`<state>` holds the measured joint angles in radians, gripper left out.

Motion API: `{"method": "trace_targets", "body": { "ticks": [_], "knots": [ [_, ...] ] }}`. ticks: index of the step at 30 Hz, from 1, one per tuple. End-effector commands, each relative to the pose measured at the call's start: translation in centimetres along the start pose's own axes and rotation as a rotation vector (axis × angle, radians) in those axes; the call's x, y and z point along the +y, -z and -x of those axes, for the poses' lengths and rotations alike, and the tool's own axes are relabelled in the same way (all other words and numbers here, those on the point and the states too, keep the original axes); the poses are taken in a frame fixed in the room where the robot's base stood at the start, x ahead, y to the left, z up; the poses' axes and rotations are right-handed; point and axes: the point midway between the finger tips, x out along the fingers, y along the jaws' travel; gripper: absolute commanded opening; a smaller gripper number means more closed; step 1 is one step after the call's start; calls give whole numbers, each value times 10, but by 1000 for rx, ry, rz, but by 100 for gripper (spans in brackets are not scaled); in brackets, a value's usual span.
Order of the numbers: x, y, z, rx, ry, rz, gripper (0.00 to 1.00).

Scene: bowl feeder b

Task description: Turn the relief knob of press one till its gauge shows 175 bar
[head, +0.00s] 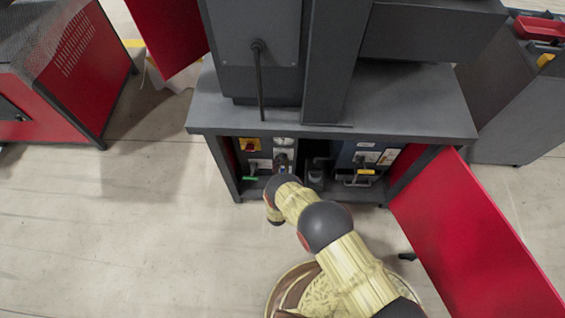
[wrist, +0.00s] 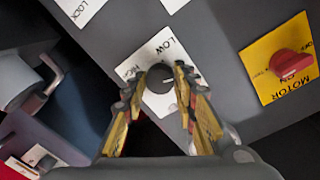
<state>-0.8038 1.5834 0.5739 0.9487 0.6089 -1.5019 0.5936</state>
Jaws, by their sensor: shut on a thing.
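The relief knob (wrist: 159,75) is a small dark round knob on a white plate (wrist: 151,47) marked LOW and HIGH in the wrist view. My gripper (wrist: 157,84) is shut on it, with one yellow-and-grey finger on each side. A light mark shows on the knob's right side. In the head view my arm reaches into the open cabinet (head: 331,130) under the press, and the knob cannot be made out there. No gauge reading can be made out in either view.
A red MOTOR switch (wrist: 290,64) on a yellow plate sits right of my gripper. A grey metal lever (wrist: 45,78) is at the left. An open red door (head: 475,230) stands right of the cabinet.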

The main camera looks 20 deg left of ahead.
Motion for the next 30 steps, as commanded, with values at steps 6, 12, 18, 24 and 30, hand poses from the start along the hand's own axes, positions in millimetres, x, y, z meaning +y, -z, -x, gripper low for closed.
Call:
{"method": "trace_targets", "body": {
  "ticks": [6,12,18,24,30],
  "knots": [
    [-1,0,0,-12,3,-203,3],
    [-1,1,0,-22,4,-392,3],
    [-1,1,0,-34,5,-582,3],
    [-1,2,0,-42,7,-766,3],
    [-1,2,0,-51,8,-923,3]
  ]
}}
